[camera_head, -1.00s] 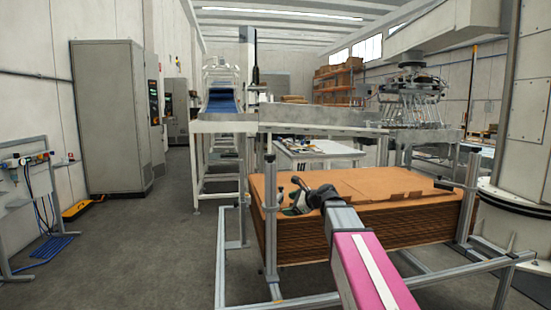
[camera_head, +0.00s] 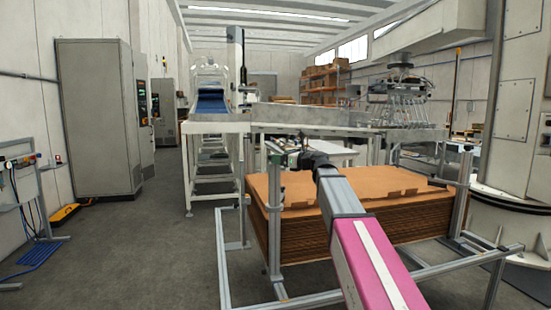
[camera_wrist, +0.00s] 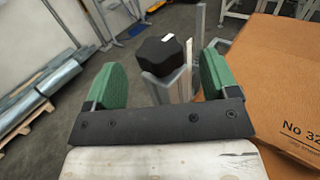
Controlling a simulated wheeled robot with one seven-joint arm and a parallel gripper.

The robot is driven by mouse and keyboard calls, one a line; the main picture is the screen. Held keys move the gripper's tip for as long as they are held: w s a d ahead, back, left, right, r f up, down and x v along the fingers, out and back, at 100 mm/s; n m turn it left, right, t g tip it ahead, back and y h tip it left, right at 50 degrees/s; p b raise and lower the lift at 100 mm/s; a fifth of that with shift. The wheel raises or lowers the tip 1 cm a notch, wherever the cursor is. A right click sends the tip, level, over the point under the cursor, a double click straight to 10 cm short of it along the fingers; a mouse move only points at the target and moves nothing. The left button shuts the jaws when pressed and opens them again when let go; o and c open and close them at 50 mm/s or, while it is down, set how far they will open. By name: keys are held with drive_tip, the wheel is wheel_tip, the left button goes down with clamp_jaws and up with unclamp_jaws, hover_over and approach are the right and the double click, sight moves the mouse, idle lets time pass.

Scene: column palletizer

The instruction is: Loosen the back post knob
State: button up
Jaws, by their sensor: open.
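The black lobed post knob (camera_wrist: 160,55) shows in the wrist view at the top of a grey metal post (camera_wrist: 182,86). My gripper (camera_wrist: 165,82) has two green pads spread apart, with the knob between and slightly beyond them. I see gaps on both sides of the knob, wider on the right. In the head view my gripper (camera_head: 284,150) is above the left part of the cardboard stack, near the top of the left post (camera_head: 273,225). The knob cannot be made out there.
The cardboard stack (camera_head: 350,230) lies inside the metal frame, and its brown top (camera_wrist: 285,75) fills the right of the wrist view. Another post (camera_head: 463,195) stands at the right. A conveyor (camera_head: 213,128) is behind. Open floor (camera_head: 150,245) lies to the left.

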drive_tip(key=shift+x, duration=1.85)
drive_tip(key=c, duration=0.9)
